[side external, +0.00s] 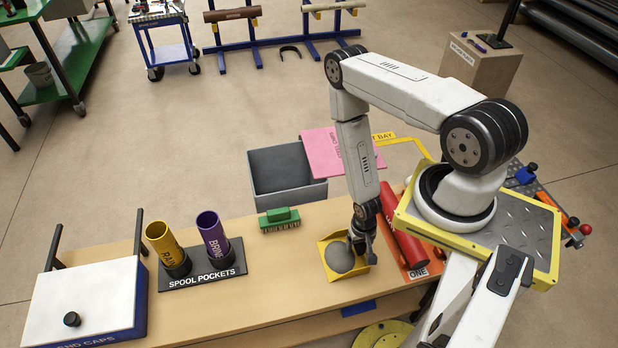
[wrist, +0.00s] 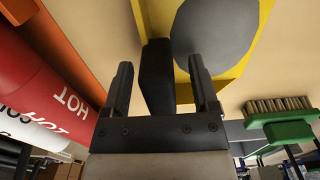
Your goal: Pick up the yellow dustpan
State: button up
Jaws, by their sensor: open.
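The yellow dustpan (side external: 334,278) lies on the wooden bench and holds a rounded grey heap (side external: 340,258). The wrist view also shows the yellow pan (wrist: 181,60) with the grey heap (wrist: 214,40) in it. Its dark handle (wrist: 157,88) points back toward my wrist. My gripper (side external: 363,248) is low over the bench at the dustpan's right side. In the wrist view my gripper (wrist: 160,68) is open, with a finger on each side of the handle and gaps between. The handle is mostly hidden by my gripper in the side view.
Red pipes (side external: 405,238) lie just right of the dustpan. A green brush (side external: 280,219) sits to its left, near the bench's far edge. A grey bin (side external: 281,175) with a pink lid stands behind. Spool pockets (side external: 200,268) hold a yellow and a purple tube farther left.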

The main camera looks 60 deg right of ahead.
grip_shut()
jog(key=shift+r, duration=0.2)
dwell(0.4)
jog(key=shift+r, duration=4.85)
jog(key=shift+w+f, duration=0.1)
